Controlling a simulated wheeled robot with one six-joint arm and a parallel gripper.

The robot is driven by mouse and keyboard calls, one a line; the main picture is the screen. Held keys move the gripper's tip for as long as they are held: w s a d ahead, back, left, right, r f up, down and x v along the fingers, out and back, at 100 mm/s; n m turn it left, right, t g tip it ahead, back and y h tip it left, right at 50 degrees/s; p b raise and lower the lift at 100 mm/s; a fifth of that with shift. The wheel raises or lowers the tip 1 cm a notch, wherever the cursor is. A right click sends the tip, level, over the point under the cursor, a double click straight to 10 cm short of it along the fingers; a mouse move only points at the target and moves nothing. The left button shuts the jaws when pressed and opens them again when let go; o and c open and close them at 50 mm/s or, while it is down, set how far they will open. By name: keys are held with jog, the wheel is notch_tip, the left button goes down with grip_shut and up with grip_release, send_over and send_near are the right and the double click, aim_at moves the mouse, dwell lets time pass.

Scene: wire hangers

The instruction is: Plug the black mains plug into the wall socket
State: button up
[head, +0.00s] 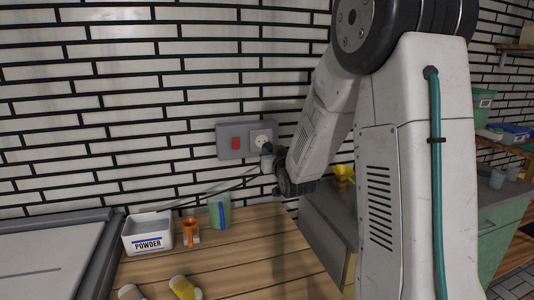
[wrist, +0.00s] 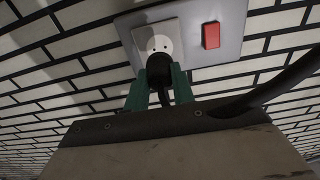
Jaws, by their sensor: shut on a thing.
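The wall socket (head: 260,136) is a pale square outlet on a grey wall plate. In the wrist view the socket (wrist: 152,36) shows two small dark holes in its round face. My gripper (head: 268,149) is close to the wall at the socket. In the wrist view my gripper's green fingers (wrist: 159,84) are shut on the black mains plug (wrist: 158,66). The plug overlaps the socket's near edge in the picture, and its front end and prongs are hidden. The holes show beside it, so the plug looks apart from them; the exact gap cannot be told.
A red switch (head: 236,143) sits beside the socket on the grey plate (head: 226,153). A black cable (wrist: 275,90) trails from my gripper. Below, the wooden worktop (head: 255,235) holds a powder box (head: 148,230), an orange item (head: 191,231) and a green-blue container (head: 219,211).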

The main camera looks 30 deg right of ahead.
jog(key=shift+x, duration=2.85)
jog(key=shift+w+d, duration=0.15)
jog(key=shift+w, duration=0.3)
jog(key=o, duration=1)
jog(key=v, duration=0.7)
jog(key=shift+s, duration=0.4)
